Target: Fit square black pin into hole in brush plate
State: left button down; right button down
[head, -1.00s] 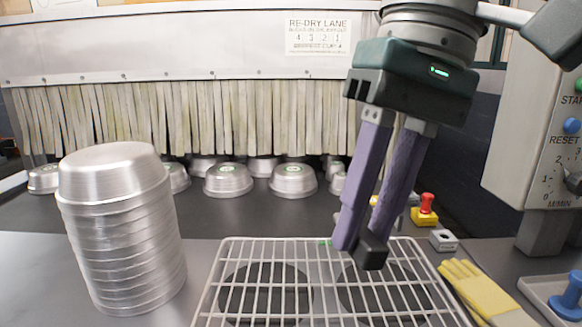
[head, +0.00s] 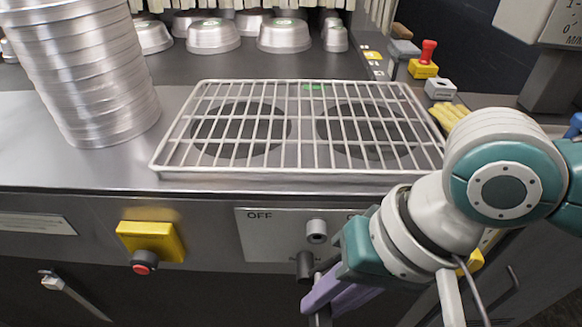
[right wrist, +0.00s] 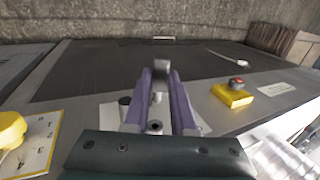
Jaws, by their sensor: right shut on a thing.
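My right gripper (head: 318,298), with two purple fingers, is low in front of the counter's front face. In the right wrist view (right wrist: 160,82) its fingers are shut on a small dark grey block, the pin (right wrist: 160,72), at their tips. In the head view the pin is mostly hidden by the fingers. A pale plate (head: 270,240) marked OFF is on the front face, just above the gripper. It carries a round metal fitting with a dark hole (head: 316,231) and a dark cylinder (head: 305,265). The pin appears apart from the hole. My left gripper is not in view.
A wire rack (head: 300,168) lies on the counter, with a stack of metal pans (head: 85,75) to its left. A yellow box with a red button (head: 150,241) is on the front face.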

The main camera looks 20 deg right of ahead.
aim_at(320, 274)
jog(key=w+b, duration=0.1)
jog(key=w, duration=0.1)
jog(key=w+d+b, duration=0.1)
jog(key=shift+w+d+r, duration=0.1)
jog(key=shift+w, duration=0.3)
dwell(0.3)
jog(key=shift+w, duration=0.25)
jog(key=shift+w+d, duration=0.2)
jog(key=shift+w, duration=0.4)
dwell(0.6)
jog(key=shift+w+d+b, duration=0.15)
jog(key=shift+w+b, duration=0.2)
jog(key=shift+w, duration=0.2)
jog(key=c, duration=0.7)
grip_release()
jog(key=shift+o, duration=0.2)
jog(key=p+v, duration=0.2)
jog(key=v, duration=0.8)
jog(key=shift+s, duration=0.1)
